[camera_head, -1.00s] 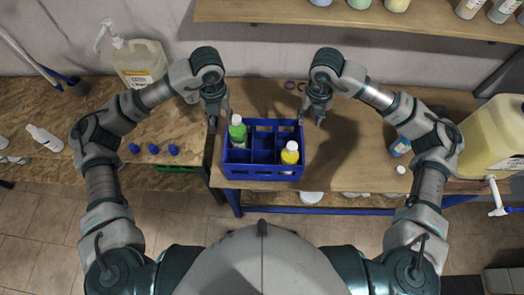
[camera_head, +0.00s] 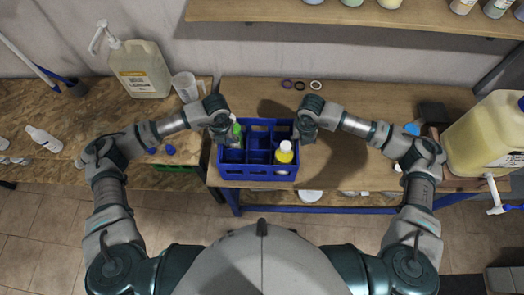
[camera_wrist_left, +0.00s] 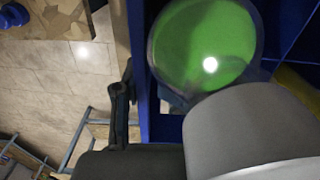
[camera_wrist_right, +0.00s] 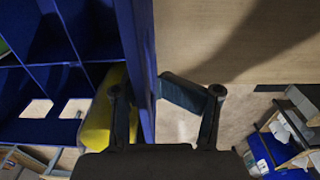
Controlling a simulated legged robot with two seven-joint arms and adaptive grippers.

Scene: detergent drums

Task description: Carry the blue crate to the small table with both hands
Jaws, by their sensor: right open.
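The blue crate (camera_head: 258,172) stands on the wooden table with several compartments. A bottle with a green cap (camera_head: 237,129) is in its left part, and a yellow bottle with a white cap (camera_head: 286,154) is at its front right. My right gripper (camera_head: 306,138) is at the crate's right wall; in the right wrist view its open fingers (camera_wrist_right: 165,98) straddle the wall, one inside beside the yellow bottle. My left gripper (camera_head: 223,138) is at the left wall. In the left wrist view one finger (camera_wrist_left: 122,105) shows outside the wall; the other is hidden.
The wooden table (camera_head: 350,165) is clear right of the crate. A large yellow jug (camera_head: 487,135) stands at its right end. A chipboard table (camera_head: 60,110) at left holds a pump jug (camera_head: 143,70), a measuring cup (camera_head: 186,88) and a white bottle (camera_head: 44,139). A shelf (camera_head: 350,14) runs above.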

